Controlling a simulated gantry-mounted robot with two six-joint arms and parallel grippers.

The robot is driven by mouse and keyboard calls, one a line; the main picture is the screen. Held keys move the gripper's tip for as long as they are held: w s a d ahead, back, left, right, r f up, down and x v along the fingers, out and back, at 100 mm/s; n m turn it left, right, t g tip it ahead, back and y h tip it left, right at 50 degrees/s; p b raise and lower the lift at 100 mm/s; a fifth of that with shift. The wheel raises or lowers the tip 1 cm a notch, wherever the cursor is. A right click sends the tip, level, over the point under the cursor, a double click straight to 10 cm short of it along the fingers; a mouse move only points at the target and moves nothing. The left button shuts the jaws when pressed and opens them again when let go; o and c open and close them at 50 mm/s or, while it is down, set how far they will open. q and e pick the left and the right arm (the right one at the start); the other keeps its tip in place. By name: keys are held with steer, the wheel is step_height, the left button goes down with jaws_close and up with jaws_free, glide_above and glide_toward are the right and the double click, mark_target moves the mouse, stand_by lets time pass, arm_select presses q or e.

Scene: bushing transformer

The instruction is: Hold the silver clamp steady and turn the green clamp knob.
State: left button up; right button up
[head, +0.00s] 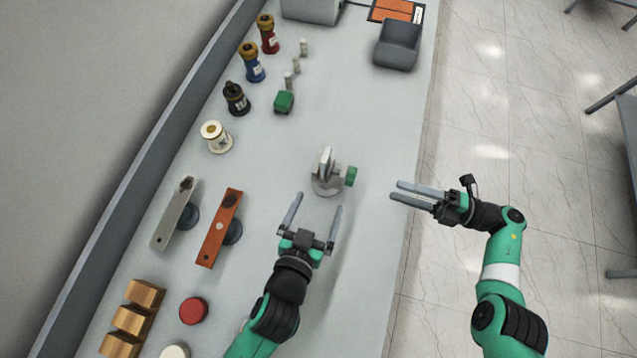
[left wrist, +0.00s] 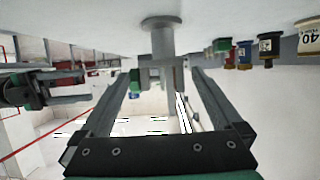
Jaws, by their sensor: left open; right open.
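The silver clamp (head: 325,172) stands on the table near the middle of the head view. Its green knob (head: 350,176) faces right, toward the table edge. My left gripper (head: 315,207) is open and empty, just in front of the clamp, with its fingers pointing at it. In the left wrist view the silver clamp (left wrist: 160,42) shows upside down beyond the open fingers, with the green knob (left wrist: 134,80) on its left. My right gripper (head: 394,192) is open and empty, to the right of the knob and apart from it, near the table edge.
A green block (head: 284,102) and several small weights stand behind the clamp. Spools (head: 215,136) and colored bushings line the back left. A grey plate (head: 174,215), an orange plate (head: 219,230) and a red button (head: 193,310) lie left of my left arm. A grey bin (head: 397,45) stands far right.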

mark_target(331, 173)
arm_select(q)
steer(key=x, duration=1.1)
steer(key=shift+w+d, duration=0.1)
steer(key=shift+w, duration=0.25)
